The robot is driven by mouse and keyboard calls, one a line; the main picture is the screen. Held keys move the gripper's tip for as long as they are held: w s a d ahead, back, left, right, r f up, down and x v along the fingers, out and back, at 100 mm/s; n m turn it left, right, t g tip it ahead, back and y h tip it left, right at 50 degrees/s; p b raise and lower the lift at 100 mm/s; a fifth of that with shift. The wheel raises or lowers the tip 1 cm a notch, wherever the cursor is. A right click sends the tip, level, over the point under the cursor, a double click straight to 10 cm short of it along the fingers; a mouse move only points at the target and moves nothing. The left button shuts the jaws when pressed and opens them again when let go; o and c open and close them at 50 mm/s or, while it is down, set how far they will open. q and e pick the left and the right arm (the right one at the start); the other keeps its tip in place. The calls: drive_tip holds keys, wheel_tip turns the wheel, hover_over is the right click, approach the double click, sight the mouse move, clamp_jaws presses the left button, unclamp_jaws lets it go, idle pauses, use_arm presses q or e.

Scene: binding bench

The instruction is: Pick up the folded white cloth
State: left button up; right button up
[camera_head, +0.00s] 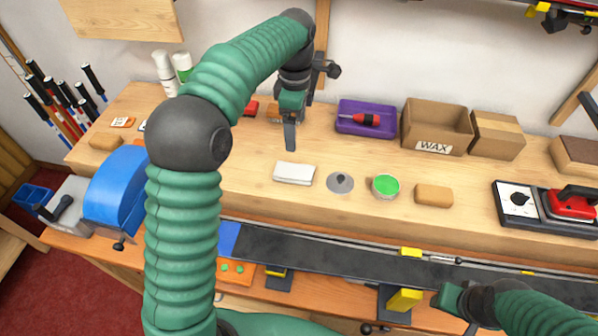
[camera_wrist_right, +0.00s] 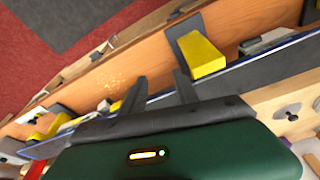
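The folded white cloth (camera_head: 294,173) lies flat on the wooden bench top, near the middle of the head view. My left gripper (camera_head: 290,146) hangs with its fingers pointing down, just behind the cloth and apart from it. It is seen edge-on, so the gap between its fingers does not show. My right gripper (camera_head: 448,300) is low at the right, in front of the bench and far from the cloth. In the right wrist view its two fingers (camera_wrist_right: 160,90) are spread with nothing between them.
Right of the cloth are a grey disc (camera_head: 340,183), a green-topped tin (camera_head: 386,187) and a tan block (camera_head: 433,195). Behind stand a purple tray (camera_head: 352,128) and a WAX box (camera_head: 432,148). A long dark ski (camera_head: 320,255) runs along the front.

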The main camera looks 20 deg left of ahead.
sight(294, 170)
use_arm(q)
drive_tip(key=f, duration=1.1)
drive_tip(key=a+f, duration=0.1)
drive_tip(key=f, duration=0.5)
drive_tip(key=shift+w, duration=0.15)
drive_tip(key=c, duration=1.4)
